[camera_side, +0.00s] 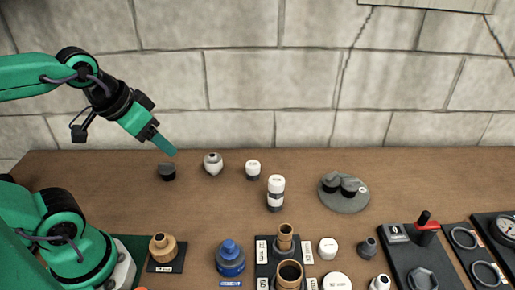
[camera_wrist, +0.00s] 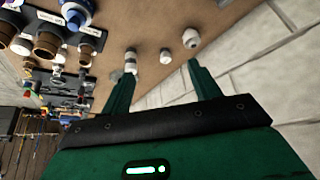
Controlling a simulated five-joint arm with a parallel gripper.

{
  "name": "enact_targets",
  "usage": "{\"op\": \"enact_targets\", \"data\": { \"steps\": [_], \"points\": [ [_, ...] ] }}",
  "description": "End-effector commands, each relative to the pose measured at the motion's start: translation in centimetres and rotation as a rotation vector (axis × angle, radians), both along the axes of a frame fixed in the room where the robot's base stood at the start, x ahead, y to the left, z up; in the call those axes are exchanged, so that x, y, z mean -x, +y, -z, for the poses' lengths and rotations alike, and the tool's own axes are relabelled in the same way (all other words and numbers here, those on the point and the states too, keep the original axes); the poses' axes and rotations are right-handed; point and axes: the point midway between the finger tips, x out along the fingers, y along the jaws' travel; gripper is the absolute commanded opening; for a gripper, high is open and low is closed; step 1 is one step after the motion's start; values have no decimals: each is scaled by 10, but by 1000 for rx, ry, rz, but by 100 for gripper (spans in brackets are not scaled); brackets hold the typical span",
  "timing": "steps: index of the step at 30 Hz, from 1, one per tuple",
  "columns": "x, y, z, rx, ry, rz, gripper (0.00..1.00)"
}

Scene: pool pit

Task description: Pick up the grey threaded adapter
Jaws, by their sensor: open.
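My gripper (camera_side: 168,147) is in the air at the left, near the wall and above the back of the brown bench. In the wrist view its two green fingers (camera_wrist: 158,82) stand apart with nothing between them. A small dark grey fitting (camera_side: 367,248), narrower at one end, sits on the bench at the right of the middle, far from my gripper. It looks most like the grey threaded adapter, but threads are too small to make out.
White fittings stand at the back: a rounded one (camera_side: 213,163), a short one (camera_side: 253,170) and a taller banded one (camera_side: 275,193). A grey disc (camera_side: 344,200) carries dark pieces. A blue fitting (camera_side: 230,260) and brass parts (camera_side: 163,247) crowd the front. A black panel (camera_side: 405,262) has a red-handled valve.

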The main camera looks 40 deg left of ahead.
Motion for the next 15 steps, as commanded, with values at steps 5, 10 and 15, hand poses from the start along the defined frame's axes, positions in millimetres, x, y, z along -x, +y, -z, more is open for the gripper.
{"op": "enact_targets", "data": {
  "steps": [5, 10, 15],
  "points": [
    [-1, 0, -1, 1, 1, 0, 62],
    [-10, -4, -6, 5, 13, 7, 62],
    [-31, -14, -18, 15, 41, 24, 62]
  ]
}}
